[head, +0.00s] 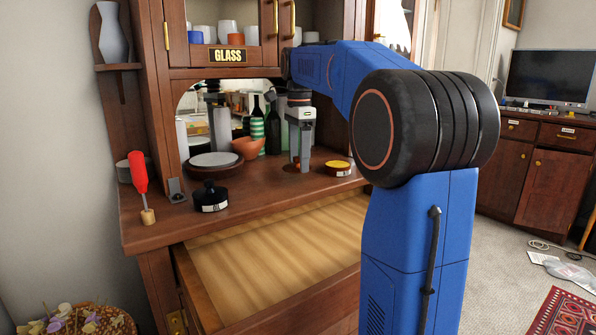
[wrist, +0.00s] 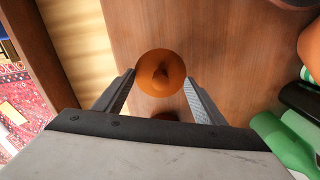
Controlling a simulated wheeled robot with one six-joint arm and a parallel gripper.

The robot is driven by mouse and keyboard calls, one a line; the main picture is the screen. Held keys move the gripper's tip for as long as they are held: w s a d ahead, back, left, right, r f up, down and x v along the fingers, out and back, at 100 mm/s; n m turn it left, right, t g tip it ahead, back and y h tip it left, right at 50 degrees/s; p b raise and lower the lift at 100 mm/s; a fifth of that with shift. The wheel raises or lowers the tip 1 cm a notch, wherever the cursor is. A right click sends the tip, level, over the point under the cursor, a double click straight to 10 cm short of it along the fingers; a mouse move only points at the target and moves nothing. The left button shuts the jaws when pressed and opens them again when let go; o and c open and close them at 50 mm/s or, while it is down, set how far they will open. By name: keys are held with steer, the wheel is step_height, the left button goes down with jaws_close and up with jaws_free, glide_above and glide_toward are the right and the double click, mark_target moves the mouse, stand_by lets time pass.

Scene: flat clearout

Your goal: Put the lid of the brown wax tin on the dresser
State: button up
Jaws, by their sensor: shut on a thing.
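My gripper (head: 301,168) is over the dresser top (head: 265,190), its fingers pointing down and their tips low, close to the wood. In the wrist view, my gripper (wrist: 160,78) is shut on a round orange-brown lid (wrist: 148,84) with a central knob, a finger at each side of its rim. A dark brown patch (wrist: 166,116) shows just below the lid; I cannot tell what it is. In the head view the fingers mostly hide the lid, and I cannot tell whether it touches the dresser.
A yellow-topped tin (head: 337,169) stands right of my gripper, a black tin (head: 210,197) front left. An orange bowl (head: 247,147) and bottles (head: 272,130) stand behind. A red-handled screwdriver (head: 139,175) stands at left. The drawer (head: 270,255) below is open. Bare wood lies front centre.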

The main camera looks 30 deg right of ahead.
steer(key=shift+f, duration=1.95)
steer(key=shift+f, duration=0.1)
steer(key=o, duration=1.2)
step_height(320, 180, up, 11)
steer(key=shift+d+f, duration=0.1)
steer(key=shift+r, duration=0.75)
steer(key=shift+s, duration=0.1)
